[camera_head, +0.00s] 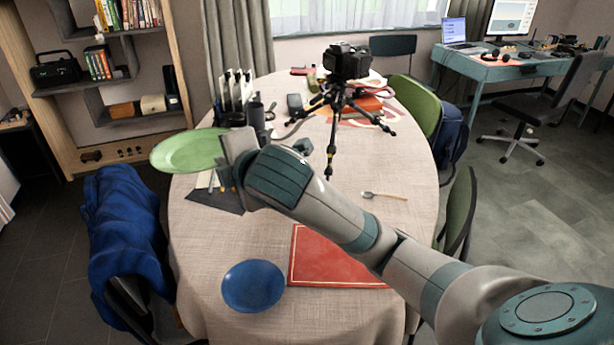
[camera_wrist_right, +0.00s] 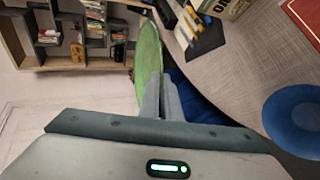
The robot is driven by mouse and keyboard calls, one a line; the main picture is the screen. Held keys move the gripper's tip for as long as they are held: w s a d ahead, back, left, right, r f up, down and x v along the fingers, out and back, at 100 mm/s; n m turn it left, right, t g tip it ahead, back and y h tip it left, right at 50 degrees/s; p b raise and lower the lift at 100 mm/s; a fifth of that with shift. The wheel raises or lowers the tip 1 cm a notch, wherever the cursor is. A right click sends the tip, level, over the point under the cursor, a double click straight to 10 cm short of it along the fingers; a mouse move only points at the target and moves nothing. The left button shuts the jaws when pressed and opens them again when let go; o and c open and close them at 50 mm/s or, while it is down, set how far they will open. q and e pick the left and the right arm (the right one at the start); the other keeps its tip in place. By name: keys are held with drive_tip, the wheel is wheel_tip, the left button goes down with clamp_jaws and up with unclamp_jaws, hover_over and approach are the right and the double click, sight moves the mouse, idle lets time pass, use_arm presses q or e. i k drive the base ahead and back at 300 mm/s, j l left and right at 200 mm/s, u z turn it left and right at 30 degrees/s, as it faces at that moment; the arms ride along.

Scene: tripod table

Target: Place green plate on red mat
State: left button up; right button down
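The green plate (camera_head: 188,151) is at the left side of the table in the head view, raised and reaching past the table edge. My right gripper (camera_head: 228,150) is shut on the plate's right rim. In the right wrist view the plate (camera_wrist_right: 148,62) shows nearly edge-on between the fingers (camera_wrist_right: 160,98). The red mat (camera_head: 330,262) lies flat on the near part of the table, partly covered by my right arm; its corner shows in the wrist view (camera_wrist_right: 306,14). My left gripper is not in view.
A blue plate (camera_head: 253,286) lies left of the red mat. A tripod with a camera (camera_head: 347,62) stands on the far half of the table (camera_head: 215,240). A spoon (camera_head: 384,196) lies right of centre. A blue-draped chair (camera_head: 125,230) stands at left.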

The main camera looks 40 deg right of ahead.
sight(343, 254)
drive_tip(key=z, duration=1.2)
drive_tip(key=k+j, duration=0.25)
drive_tip(key=j, duration=0.15)
drive_tip(key=k+j, duration=0.25)
drive_tip(key=j, duration=0.1)
